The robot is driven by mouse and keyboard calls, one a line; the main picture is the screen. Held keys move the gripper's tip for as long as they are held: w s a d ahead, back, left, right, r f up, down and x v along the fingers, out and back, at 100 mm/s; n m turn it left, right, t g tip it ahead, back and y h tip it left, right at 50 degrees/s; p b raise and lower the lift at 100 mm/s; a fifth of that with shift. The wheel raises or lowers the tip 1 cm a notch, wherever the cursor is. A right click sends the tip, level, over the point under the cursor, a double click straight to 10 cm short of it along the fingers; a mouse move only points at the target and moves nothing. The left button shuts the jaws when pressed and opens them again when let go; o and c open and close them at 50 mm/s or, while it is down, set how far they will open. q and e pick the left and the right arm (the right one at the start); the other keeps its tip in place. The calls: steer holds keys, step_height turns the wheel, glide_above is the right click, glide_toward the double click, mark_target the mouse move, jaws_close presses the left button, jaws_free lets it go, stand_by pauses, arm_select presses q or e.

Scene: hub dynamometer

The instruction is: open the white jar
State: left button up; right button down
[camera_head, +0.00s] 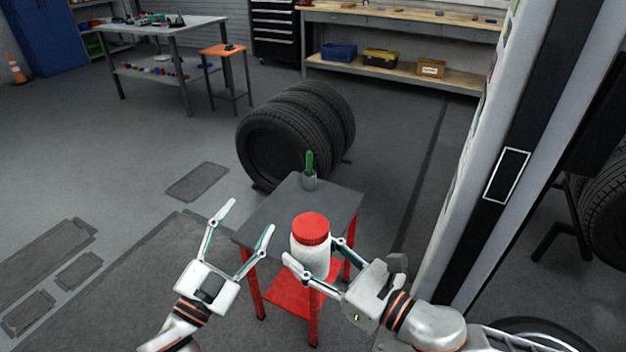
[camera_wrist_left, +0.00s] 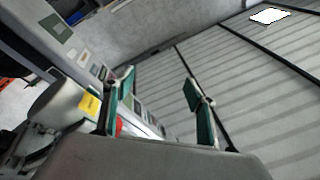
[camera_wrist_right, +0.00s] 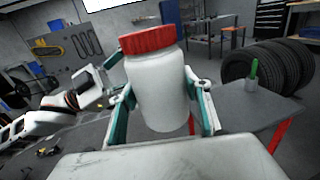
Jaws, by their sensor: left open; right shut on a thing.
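The white jar (camera_head: 313,257) has a red lid (camera_head: 311,228) on top and stands upright in the head view. My right gripper (camera_head: 318,264) is shut on the jar's body, with a finger on each side. The right wrist view shows the jar (camera_wrist_right: 159,92) between the fingers, its red lid (camera_wrist_right: 148,40) on. My left gripper (camera_head: 248,228) is open and empty, to the left of the jar. In the left wrist view its two fingers are wide apart.
A small grey-topped table (camera_head: 275,215) with red legs stands below the jar. A cup (camera_head: 310,181) with a green-handled tool is at its back. Stacked tyres (camera_head: 290,130) stand behind it. A grey post (camera_head: 480,170) rises at the right. Floor at the left is open.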

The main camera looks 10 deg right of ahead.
arm_select(q)
steer(key=s+d+r+m+g+h, duration=0.3)
steer(key=d+r+m+g+h, duration=0.35)
steer(key=r+m, duration=0.4)
steer(key=s+d+r+m+g+h, duration=0.3)
steer(key=d+r+m+g+h, duration=0.3)
steer(key=r+m, duration=0.4)
steer(key=s+d+r+m+g+y, duration=0.3)
steer(key=s+d+m+g+y, duration=0.7)
steer(key=m, duration=0.8)
steer(key=m+t+y, duration=0.5)
steer(key=m+y, duration=0.9)
steer(key=m, duration=0.8)
glide_above(313, 224)
step_height(313, 224, down, 8)
steer(key=shift+s+f, duration=0.15)
steer(key=shift+f, duration=3.9)
